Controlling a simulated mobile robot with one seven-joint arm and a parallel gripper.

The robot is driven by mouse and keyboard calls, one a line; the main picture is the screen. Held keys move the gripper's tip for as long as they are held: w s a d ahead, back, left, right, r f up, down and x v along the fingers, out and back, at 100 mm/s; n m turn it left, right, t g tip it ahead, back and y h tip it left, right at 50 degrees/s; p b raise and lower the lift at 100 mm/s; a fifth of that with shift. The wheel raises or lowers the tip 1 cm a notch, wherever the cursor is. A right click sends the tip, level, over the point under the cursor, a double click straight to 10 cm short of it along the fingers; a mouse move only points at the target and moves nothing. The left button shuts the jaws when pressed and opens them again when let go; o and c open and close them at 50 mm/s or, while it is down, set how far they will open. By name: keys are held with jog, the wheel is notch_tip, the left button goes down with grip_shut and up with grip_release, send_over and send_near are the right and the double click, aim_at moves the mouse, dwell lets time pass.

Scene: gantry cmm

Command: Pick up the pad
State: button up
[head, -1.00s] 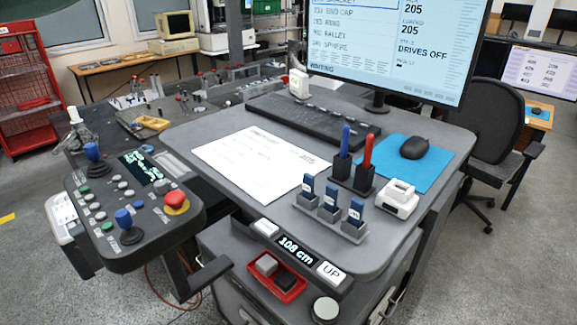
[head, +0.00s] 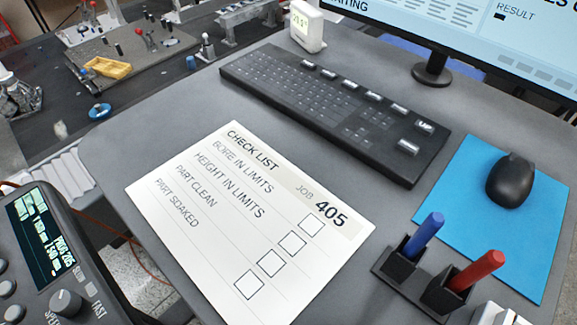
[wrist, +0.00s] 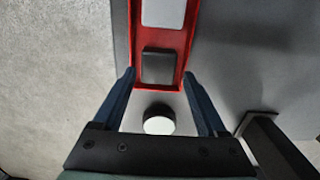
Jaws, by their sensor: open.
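A dark block (wrist: 159,66), which may be the pad, lies in a red tray (wrist: 187,42) in the wrist view. A light grey block (wrist: 163,12) lies in the same tray, farther up the picture. My gripper (wrist: 159,76) is open and empty, its blue fingers pointing toward the tray. The fingertips appear on either side of the dark block's lower part; I cannot tell their height above it. The head view shows neither the tray nor my gripper. A flat blue mouse pad (head: 460,210) lies on the desk under a black mouse (head: 510,181).
A round white-topped thing (wrist: 159,123) shows between my fingers, below the tray. On the desk are a checklist sheet (head: 215,205), a keyboard (head: 330,110) and a black holder (head: 388,270) with blue and red pens. A control console (head: 60,285) stands at lower left.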

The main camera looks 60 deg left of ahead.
jog(key=f, duration=0.6)
jog(key=shift+s+d+f+b, duration=0.1)
jog(key=shift+d+f+b, duration=0.1)
jog(key=shift+b, duration=0.2)
jog(key=shift+r, duration=0.1)
jog(key=shift+c, duration=0.3)
jog(key=c, duration=1)
